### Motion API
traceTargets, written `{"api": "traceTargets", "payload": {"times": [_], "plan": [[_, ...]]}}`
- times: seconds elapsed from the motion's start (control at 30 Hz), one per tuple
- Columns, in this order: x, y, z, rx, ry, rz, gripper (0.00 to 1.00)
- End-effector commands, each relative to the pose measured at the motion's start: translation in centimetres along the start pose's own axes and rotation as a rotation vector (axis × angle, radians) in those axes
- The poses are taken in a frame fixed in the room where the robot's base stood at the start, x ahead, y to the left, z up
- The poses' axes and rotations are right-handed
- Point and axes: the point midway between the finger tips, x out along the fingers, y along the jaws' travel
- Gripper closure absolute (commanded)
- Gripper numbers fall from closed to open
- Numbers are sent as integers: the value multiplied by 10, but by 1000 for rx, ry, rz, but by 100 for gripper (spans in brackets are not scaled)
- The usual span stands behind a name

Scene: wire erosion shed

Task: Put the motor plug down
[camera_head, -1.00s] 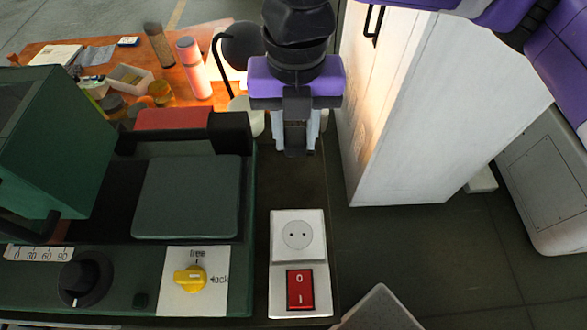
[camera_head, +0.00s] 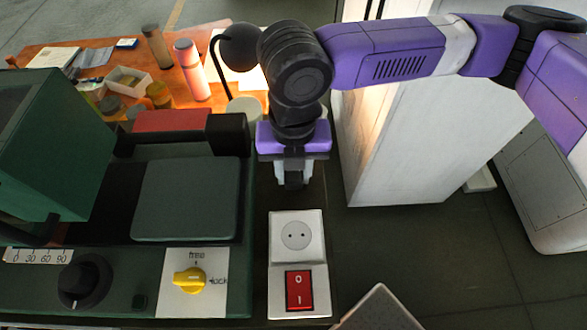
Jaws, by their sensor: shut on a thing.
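My gripper (camera_head: 292,174) points down above the dark strip to the right of the green machine, behind the white socket. It is shut on the dark motor plug (camera_head: 292,182), which shows only in part between the pale fingers. The plug's lower end and any prongs are hard to make out. I cannot tell whether the plug touches the surface beneath. The white socket (camera_head: 296,236) with two holes is in front of the gripper, apart from it, and nothing is in it.
A red rocker switch (camera_head: 299,290) is below the socket. The green machine (camera_head: 222,285) with a yellow knob (camera_head: 189,281) stands at left. A white cabinet (camera_head: 400,160) stands at right. An orange table (camera_head: 65,44) with jars, a lamp and papers is behind.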

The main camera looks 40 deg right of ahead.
Motion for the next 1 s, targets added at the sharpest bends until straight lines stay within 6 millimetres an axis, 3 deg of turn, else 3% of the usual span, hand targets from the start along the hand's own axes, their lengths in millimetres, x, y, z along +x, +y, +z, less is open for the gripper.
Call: {"api": "traceTargets", "payload": {"times": [0.57, 0.6, 0.7, 1.0], "plan": [[12, 0, 0, 0, -1, 0, 100], [12, 0, 0, 0, -1, -1, 66], [12, 0, 0, 0, -1, -1, 47], [11, 0, 0, 0, 0, -1, 46]]}}
